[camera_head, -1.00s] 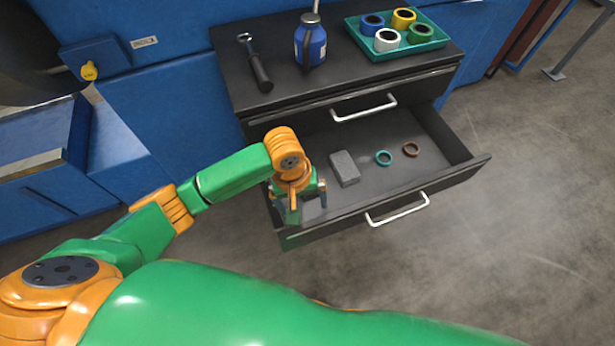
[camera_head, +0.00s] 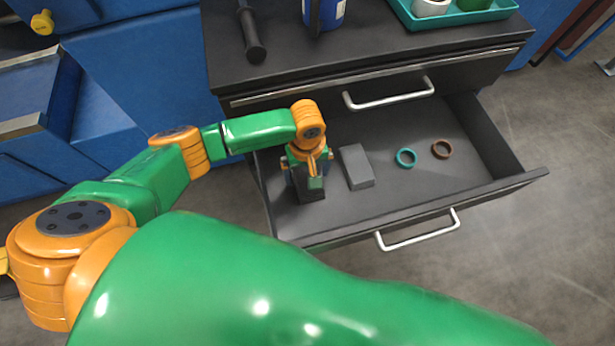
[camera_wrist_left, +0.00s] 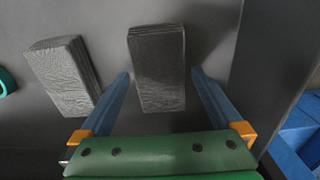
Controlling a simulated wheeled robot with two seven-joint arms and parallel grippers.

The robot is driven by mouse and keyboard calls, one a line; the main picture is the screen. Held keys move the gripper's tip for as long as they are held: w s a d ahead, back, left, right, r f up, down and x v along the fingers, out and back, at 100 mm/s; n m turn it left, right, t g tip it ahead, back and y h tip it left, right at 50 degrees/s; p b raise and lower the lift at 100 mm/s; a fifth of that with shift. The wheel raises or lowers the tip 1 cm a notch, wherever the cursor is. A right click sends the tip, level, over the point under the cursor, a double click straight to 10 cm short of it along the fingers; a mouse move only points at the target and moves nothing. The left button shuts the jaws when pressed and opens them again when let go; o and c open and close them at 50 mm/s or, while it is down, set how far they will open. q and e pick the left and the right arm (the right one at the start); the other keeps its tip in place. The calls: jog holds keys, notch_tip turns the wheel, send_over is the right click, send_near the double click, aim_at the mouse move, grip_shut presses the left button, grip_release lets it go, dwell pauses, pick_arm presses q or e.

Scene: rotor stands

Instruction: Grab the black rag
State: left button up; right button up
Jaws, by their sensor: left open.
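The black rag (camera_wrist_left: 157,68) is a dark folded block lying on the drawer floor, between the two blue fingers of my left gripper (camera_wrist_left: 161,75) in the left wrist view. The fingers are open, with a gap on each side of the rag. In the head view my left gripper (camera_head: 308,178) points down into the left part of the open drawer and partly hides the black rag (camera_head: 313,195). A grey folded rag (camera_head: 356,167) lies just to its right; it also shows in the left wrist view (camera_wrist_left: 62,76). My right gripper is out of view.
The open drawer (camera_head: 400,205) also holds a teal ring (camera_head: 406,157) and a brown ring (camera_head: 441,149), with free floor around them. Its left wall is close to my left gripper. A tool, a blue bottle (camera_head: 325,12) and a teal tray (camera_head: 455,18) are on the cabinet top.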

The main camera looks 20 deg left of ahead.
pick_arm(q)
jog(key=shift+f, duration=0.45)
jog(key=shift+r, duration=0.1)
jog(key=c, duration=1.2)
